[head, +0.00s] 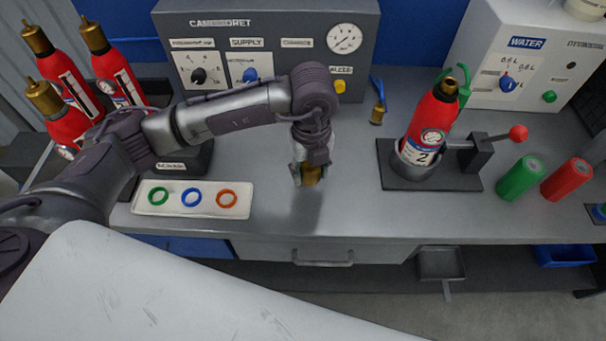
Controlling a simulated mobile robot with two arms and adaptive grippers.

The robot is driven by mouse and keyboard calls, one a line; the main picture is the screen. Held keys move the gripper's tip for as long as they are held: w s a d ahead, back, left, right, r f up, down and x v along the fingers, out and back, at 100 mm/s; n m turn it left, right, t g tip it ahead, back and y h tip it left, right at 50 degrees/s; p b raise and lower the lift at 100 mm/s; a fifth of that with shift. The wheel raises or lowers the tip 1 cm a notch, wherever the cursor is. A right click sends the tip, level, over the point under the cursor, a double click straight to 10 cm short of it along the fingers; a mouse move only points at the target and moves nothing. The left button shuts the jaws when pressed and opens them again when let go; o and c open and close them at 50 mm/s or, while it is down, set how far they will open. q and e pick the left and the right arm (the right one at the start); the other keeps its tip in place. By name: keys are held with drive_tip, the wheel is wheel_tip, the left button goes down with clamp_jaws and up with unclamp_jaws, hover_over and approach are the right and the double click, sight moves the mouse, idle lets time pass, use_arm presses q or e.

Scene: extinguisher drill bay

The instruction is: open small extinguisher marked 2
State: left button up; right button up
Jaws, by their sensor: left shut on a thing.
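My left gripper (310,173) points down over the bench, well left of the extinguisher. It is shut on a brass piece (313,176), which is partly hidden by the fingers. Whether the piece touches the bench is hard to tell. My right gripper is not in view.
A white tray (154,209) holds green, blue and orange rings. Several red extinguishers with brass tops stand at left. The clamp has a red-knobbed lever (517,133). A grey panel (275,30) and a WATER unit (528,60) stand behind.

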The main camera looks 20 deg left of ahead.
sight(304, 187)
use_arm(q)
drive_tip(key=shift+w+a+f, duration=0.4)
drive_tip(key=shift+a+f, duration=0.1)
drive_tip(key=shift+a, duration=0.25)
wheel_tip(304, 187, down, 4)
drive_tip(key=shift+r+p, duration=0.1)
drive_tip(key=shift+p, duration=0.6)
drive_tip(key=shift+f, duration=0.25)
drive_tip(key=o, duration=0.8)
drive_tip(key=shift+f, duration=0.1)
drive_tip(key=o, duration=0.5)
